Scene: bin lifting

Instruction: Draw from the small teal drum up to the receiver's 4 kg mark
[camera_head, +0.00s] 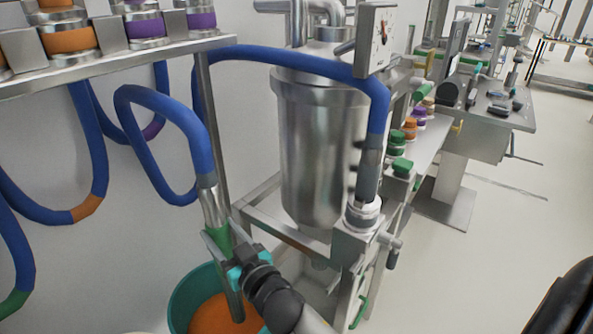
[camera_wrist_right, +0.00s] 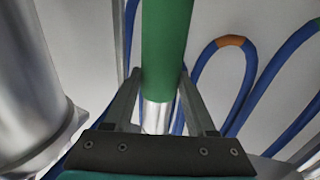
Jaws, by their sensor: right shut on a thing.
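The small teal drum (camera_head: 180,300) stands on the floor at the bottom of the head view, with orange contents (camera_head: 215,315). My right gripper (camera_head: 222,243) is shut on the green-banded end of a blue hose (camera_head: 165,105), just above the drum. In the right wrist view, its fingers (camera_wrist_right: 160,85) lie either side of the green tube (camera_wrist_right: 167,40), near a metal sleeve (camera_wrist_right: 157,118). The steel receiver (camera_head: 320,150) stands in a frame, with a dial (camera_head: 378,40) whose reading is too small to tell. My left gripper is out of view.
A shelf (camera_head: 120,65) with orange and purple banded couplings is at upper left. Other blue hoses with orange (camera_head: 87,207) and green bands hang below it. The hose joins a valve fitting (camera_head: 362,215) beside the receiver. Workbenches stand at right; the floor there is clear.

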